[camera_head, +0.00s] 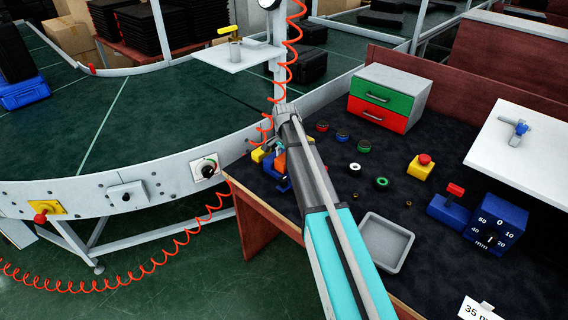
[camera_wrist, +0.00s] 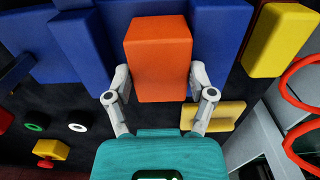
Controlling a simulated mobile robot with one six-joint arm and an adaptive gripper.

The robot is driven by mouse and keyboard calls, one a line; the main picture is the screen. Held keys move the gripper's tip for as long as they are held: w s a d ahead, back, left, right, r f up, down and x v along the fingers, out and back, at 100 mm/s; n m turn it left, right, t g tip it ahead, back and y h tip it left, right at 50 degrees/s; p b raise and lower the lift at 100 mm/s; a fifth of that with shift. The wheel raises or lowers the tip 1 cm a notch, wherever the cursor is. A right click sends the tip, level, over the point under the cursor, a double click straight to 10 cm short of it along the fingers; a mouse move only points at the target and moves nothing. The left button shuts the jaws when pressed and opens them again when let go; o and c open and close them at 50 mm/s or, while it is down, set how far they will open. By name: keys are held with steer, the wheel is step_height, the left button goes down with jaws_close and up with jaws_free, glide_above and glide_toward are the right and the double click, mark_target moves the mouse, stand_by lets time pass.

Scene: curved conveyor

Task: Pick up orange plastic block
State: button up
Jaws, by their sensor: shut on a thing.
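The orange plastic block (camera_wrist: 158,48) stands in the middle of the wrist view, between the two fingers of my gripper (camera_wrist: 160,74). One finger is at its left side and the other at its right, shut on it. Blue blocks (camera_wrist: 75,42) are close behind and beside it. In the head view the orange block (camera_head: 280,161) shows only in part beside my arm, which hides most of my gripper. I cannot tell whether the block is clear of the table.
A yellow block (camera_wrist: 280,40) stands at the right and another yellow piece (camera_wrist: 212,116) lies near the right finger. The dark table (camera_head: 340,195) also bears rings, a grey tray (camera_head: 384,242) and a green and red drawer unit (camera_head: 388,97). The conveyor (camera_head: 150,110) curves at the left.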

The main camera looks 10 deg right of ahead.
steer(key=shift+c, duration=0.5)
steer(key=shift+r, duration=0.1)
step_height(320, 180, up, 10)
steer(key=p, duration=1)
